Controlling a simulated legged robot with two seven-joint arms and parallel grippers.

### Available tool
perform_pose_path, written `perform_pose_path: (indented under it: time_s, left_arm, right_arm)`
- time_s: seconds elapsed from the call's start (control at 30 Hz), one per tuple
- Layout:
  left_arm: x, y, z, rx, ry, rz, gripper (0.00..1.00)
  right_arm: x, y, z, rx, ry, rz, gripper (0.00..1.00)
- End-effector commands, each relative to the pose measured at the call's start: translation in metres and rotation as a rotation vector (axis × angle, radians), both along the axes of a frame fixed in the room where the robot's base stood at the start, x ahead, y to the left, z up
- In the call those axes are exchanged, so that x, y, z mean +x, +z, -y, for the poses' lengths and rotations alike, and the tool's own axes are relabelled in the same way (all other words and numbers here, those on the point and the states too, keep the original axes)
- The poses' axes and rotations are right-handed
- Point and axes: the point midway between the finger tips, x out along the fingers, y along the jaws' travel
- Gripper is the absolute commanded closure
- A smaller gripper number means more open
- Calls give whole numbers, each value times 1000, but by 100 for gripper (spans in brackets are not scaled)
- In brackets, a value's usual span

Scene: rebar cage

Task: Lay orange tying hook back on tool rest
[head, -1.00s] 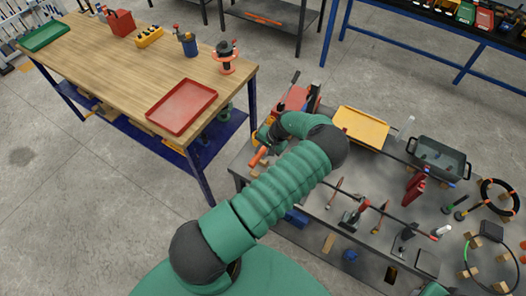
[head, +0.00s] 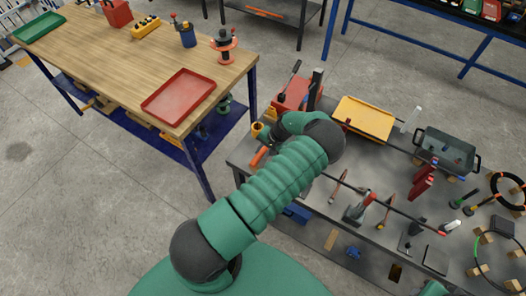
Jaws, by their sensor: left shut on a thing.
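The orange handle of the tying hook (head: 259,157) shows at the left end of the grey workbench (head: 243,164). My left gripper (head: 267,139) is at that end, just above the handle, and is shut on the tying hook. My own wrist and forearm hide most of the fingers and the hook's metal part. I cannot tell whether the hook touches the bench, and I cannot pick out the tool rest for sure.
A red toolbox-like item (head: 293,92) and a yellow tray (head: 364,118) stand behind my wrist. A dark bin (head: 446,147), pliers-like tools and cable rings (head: 508,190) crowd the bench to the right. A wooden table (head: 110,62) with a red tray (head: 178,95) stands at left.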

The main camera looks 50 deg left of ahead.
Motion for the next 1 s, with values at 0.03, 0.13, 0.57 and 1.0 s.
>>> perform_pose_path:
  time_s: [0.03,0.13,0.57,1.0]
  left_arm:
    - [0,0,0,0,0,0,73]
    - [0,0,0,0,0,0,59]
    - [2,4,2,0,-1,2,51]
    - [24,107,39,-1,-3,7,51]
  right_arm:
    - [0,0,0,0,0,0,67]
    - [0,0,0,0,0,0,67]
    - [0,-2,0,0,0,0,67]
    - [0,-25,0,0,0,0,67]
